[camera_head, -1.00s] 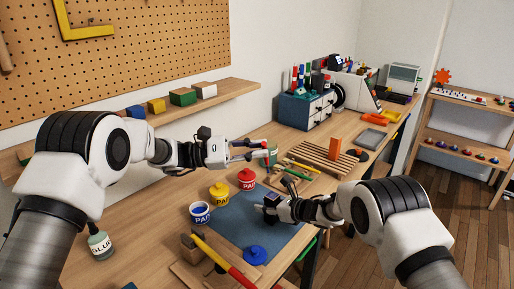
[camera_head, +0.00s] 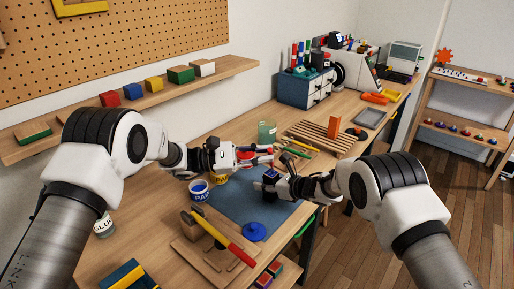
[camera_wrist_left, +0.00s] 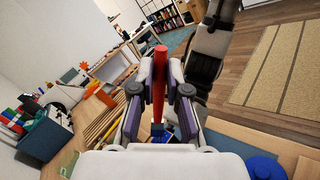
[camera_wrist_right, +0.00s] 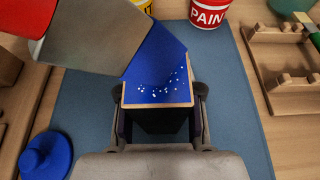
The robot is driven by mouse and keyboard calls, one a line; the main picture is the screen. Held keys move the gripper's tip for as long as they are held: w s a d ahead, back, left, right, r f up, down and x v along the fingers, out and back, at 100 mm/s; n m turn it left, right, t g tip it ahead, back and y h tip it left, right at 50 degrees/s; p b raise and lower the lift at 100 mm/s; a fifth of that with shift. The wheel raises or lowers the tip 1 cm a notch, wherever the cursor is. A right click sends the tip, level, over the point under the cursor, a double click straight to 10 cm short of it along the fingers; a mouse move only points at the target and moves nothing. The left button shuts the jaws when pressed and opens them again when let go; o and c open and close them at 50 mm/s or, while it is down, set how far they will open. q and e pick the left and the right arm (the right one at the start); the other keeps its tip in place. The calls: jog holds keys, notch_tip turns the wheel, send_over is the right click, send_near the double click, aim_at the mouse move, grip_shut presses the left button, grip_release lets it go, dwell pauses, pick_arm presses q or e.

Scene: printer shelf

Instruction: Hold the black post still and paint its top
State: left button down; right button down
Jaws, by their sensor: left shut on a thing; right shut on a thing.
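The black post (camera_wrist_right: 160,120) stands upright on the blue-grey mat (camera_wrist_right: 85,110). My right gripper (camera_head: 272,184) is shut on it, with a finger on either side in the right wrist view. My left gripper (camera_head: 264,156) is shut on a brush with a red handle (camera_wrist_left: 159,80) and holds it above the post. In the right wrist view the brush's grey ferrule (camera_wrist_right: 92,35) comes in from the upper left, and its blue bristles (camera_wrist_right: 158,48) lie on the post's top. The top (camera_wrist_right: 155,92) is mostly blue, with small pale specks and a bare wooden rim.
A blue paint pot (camera_head: 199,191) and a yellow pot (camera_head: 221,179) stand left of the post. A red pot (camera_wrist_right: 208,12) is close behind it. A blue lid (camera_head: 253,231) and a hammer (camera_head: 226,240) lie in front. A wooden rack (camera_head: 318,142) is farther back.

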pick_arm(q)
jog(key=shift+s+d, duration=0.5)
jog(key=shift+d, duration=0.2)
jog(key=w+a+r, duration=0.2)
jog(key=a+r, duration=0.1)
jog(key=r, duration=0.5)
jog(key=shift+w, duration=0.2)
jog(key=shift+a, duration=0.1)
pick_arm(e)
jog(key=c, duration=0.7)
grip_release()
